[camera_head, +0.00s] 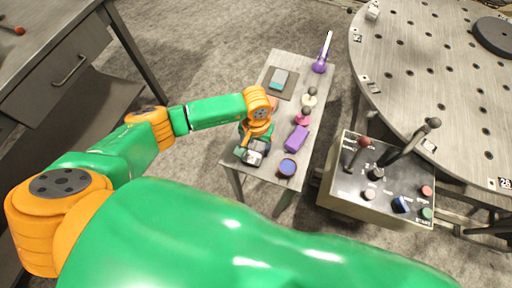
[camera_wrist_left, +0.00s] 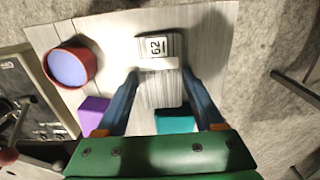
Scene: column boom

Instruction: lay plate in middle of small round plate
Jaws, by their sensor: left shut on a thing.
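My left gripper (camera_wrist_left: 162,75) points down over the small table and is shut on a grey striped plate (camera_wrist_left: 160,90) with a white label reading 62. One finger is on each long side of the plate. In the head view the left gripper (camera_head: 250,148) is at the table's near left corner, and the plate (camera_head: 254,157) shows only partly under it. I cannot tell whether the plate touches the tabletop. A dark round disc (camera_head: 495,32), likely the small round plate, lies on the big round table at the far right. My right gripper is not in view.

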